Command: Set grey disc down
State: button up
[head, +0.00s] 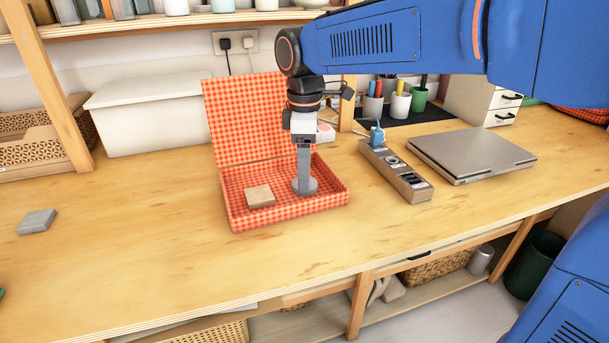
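The grey disc (304,188) is inside the red-and-orange checkered box (338,198), right of the middle of its floor. My gripper (304,178) points straight down over the box, with its fingertips at the disc. The fingers look like one narrow grey bar from here, so their gap is hidden. I cannot tell whether they grip the disc, or whether the disc touches the box floor. The box's lid stands open at the back.
A tan block (259,196) lies in the box, left of the disc. A power strip (396,172) and a closed laptop (471,154) lie to the right. A white lidded bin (150,115) stands behind left. A grey block (37,221) lies far left. The front of the table is clear.

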notch_tip(320, 180, up, 10)
dwell(0.4)
